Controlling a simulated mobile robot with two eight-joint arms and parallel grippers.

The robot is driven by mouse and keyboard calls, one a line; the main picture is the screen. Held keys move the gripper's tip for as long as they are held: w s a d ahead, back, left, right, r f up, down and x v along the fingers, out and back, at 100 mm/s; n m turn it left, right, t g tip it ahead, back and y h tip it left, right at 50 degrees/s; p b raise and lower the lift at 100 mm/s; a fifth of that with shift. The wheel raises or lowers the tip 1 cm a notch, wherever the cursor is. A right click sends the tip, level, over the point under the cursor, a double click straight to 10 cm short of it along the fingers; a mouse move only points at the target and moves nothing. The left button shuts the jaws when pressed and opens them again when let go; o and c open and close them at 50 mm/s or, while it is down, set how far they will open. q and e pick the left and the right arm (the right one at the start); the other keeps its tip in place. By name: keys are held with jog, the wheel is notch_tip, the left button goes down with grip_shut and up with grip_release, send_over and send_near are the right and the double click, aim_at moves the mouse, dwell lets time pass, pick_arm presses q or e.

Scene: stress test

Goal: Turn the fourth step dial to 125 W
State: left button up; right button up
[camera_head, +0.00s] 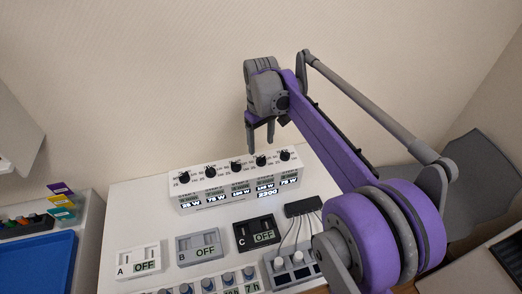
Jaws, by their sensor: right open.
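A white dial box (233,196) stands on the white table. A row of several black dials runs along its top, with lit displays on its front. The fourth dial from the left (261,161) is a small black knob; its display (265,187) is too small to read surely. My left gripper is out of view.
Switch boxes A (138,262), B (199,246) and C (257,234) stand in front of the dial box. A black block with cables (303,206) lies at the right. A blue tray (40,265) is at the left. A wall stands behind.

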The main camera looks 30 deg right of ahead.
aim_at(261, 158)
jog(key=shift+r, duration=2.35)
